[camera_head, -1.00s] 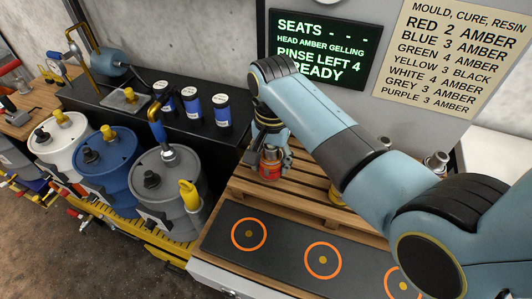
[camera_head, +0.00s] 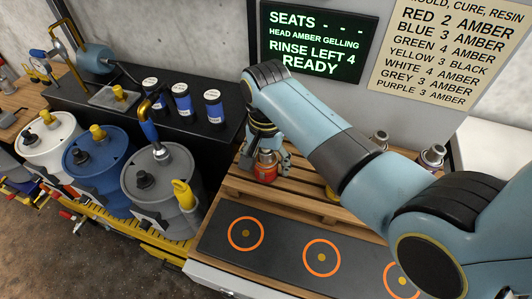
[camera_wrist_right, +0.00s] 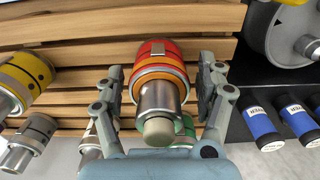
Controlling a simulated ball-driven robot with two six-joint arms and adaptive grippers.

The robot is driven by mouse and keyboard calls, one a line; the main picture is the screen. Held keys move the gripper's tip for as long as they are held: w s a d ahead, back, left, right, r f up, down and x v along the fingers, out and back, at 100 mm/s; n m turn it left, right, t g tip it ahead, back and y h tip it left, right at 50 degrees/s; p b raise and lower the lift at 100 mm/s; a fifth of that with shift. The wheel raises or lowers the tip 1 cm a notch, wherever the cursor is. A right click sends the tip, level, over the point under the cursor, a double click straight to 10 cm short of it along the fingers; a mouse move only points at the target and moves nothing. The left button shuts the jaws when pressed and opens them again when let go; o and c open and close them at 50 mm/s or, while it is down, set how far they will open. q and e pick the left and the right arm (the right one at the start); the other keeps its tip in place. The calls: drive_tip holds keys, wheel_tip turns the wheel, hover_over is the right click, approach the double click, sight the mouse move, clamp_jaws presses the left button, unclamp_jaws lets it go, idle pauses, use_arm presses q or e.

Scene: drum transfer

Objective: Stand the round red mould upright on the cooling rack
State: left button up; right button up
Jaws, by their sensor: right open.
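The round red mould (camera_head: 265,172) stands upright on the slatted wooden cooling rack (camera_head: 290,190), at its left end. In the right wrist view the mould (camera_wrist_right: 158,50) has a red and orange body and a silver neck. My right gripper (camera_head: 268,155) is around the mould from above. In the wrist view its two fingers (camera_wrist_right: 160,85) stand apart on either side of the mould, with gaps visible between. The rack's slats (camera_wrist_right: 70,60) show beyond it. My left gripper is not in view.
A yellow mould (camera_wrist_right: 25,80) and a green one (camera_wrist_right: 158,130) stand close by on the rack. A dark mat with orange rings (camera_head: 285,250) lies in front. Grey (camera_head: 160,180), blue and white drums stand at left. A black shelf (camera_head: 200,130) holds several blue cans.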

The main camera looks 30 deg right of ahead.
drive_tip(key=shift+w+r, duration=0.1)
drive_tip(key=shift+r, duration=0.4)
wheel_tip(320, 180, up, 10)
drive_tip(key=shift+f+b, duration=0.1)
drive_tip(key=shift+b, duration=0.35)
drive_tip(key=shift+r, duration=0.65)
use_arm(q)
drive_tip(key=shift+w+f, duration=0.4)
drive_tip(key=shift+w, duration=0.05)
